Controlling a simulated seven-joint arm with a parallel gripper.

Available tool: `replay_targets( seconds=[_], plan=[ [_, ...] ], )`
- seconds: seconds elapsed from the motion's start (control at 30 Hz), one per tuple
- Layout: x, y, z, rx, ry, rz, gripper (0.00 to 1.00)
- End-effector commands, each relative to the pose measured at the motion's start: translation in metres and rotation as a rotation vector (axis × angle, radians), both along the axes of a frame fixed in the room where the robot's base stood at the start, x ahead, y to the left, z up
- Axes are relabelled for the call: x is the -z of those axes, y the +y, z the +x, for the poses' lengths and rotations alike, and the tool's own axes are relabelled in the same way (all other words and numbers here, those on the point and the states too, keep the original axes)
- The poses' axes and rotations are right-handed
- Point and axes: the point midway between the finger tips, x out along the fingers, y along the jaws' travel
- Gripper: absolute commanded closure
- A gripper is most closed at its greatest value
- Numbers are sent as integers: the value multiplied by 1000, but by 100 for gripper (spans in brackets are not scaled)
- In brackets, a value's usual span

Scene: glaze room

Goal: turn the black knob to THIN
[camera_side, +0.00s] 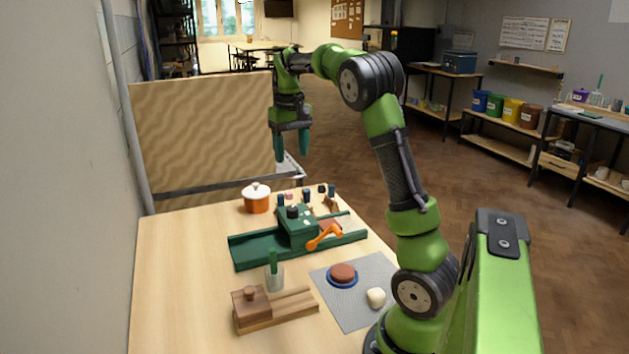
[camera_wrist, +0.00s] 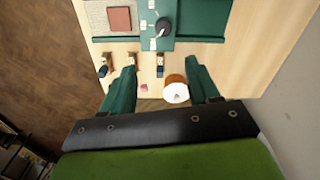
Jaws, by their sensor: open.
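The black knob (camera_side: 292,211) sits on top of the green machine housing (camera_side: 298,229), which stands on the green bed (camera_side: 258,249) on the table. In the wrist view the knob (camera_wrist: 163,24) is near the top, with small white labels (camera_wrist: 152,4) around it. Their lettering is too small to read, so I cannot tell which one says THIN. A pale mark shows at the knob's lower edge. My gripper (camera_side: 291,152) hangs fingers-down, high above the table's far end and well apart from the knob. Its fingers (camera_wrist: 160,72) are spread and empty.
An orange crank (camera_side: 324,237) sticks out of the housing's near side. An orange pot with a white lid (camera_side: 257,198) and several small upright tools (camera_side: 332,192) stand behind the machine. A grey mat (camera_side: 350,305) and wooden block (camera_side: 252,302) lie in front. A wall runs along the left.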

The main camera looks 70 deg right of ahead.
Motion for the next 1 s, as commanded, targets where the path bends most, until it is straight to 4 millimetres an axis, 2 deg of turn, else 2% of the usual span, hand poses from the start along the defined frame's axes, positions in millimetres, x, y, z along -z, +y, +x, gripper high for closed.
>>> replay_targets(
  seconds=[0.07, 0.1, 0.27, 0.47, 0.8, 1.0],
  plan=[
    [-15, 0, 2, -36, 0, 0, 39],
    [-17, 3, 1, -54, 5, 12, 39],
    [-6, 7, -1, -82, 14, 29, 39],
    [30, 8, -1, -81, 15, 31, 39],
    [104, 8, -1, -80, 15, 31, 39],
    [137, 7, -1, -79, 12, 29, 39]
  ],
)
